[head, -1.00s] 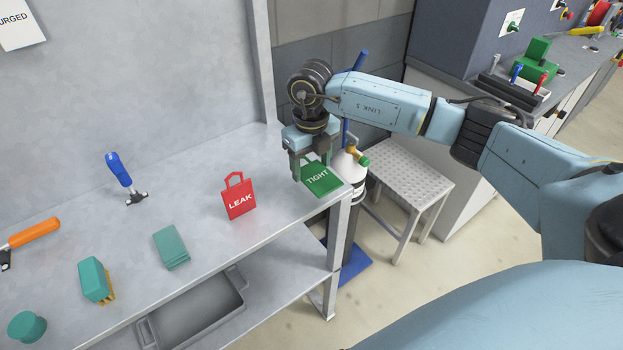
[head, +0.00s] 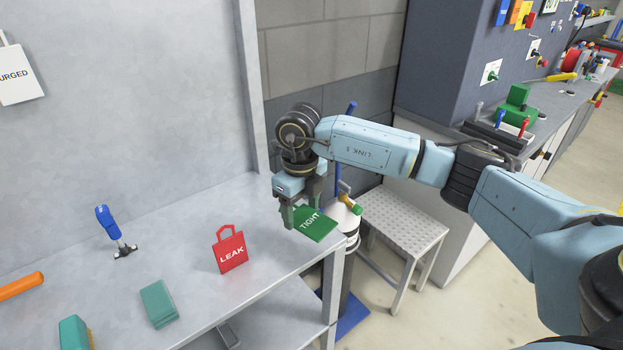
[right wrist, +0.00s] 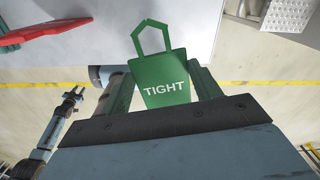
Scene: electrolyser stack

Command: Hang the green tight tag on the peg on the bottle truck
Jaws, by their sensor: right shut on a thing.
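The green TIGHT tag (head: 316,224) is in my right gripper (head: 304,212), which is shut on it above the bench's right front corner. In the right wrist view the tag (right wrist: 165,80) lies between the fingers, its loop pointing away from the palm. The bottle truck (head: 352,312) stands on the floor just past the bench end, with a blue upright and a white-topped bottle (head: 345,222). The tag and gripper partly cover it, and I cannot make out its peg. What looks like my left gripper (right wrist: 72,98) shows small at the lower left of the right wrist view.
A red LEAK tag (head: 230,250) stands on the bench (head: 200,225) left of my gripper. A blue-handled tool (head: 110,225) and a teal block (head: 158,304) are further left. A perforated metal stand (head: 402,220) is right of the truck.

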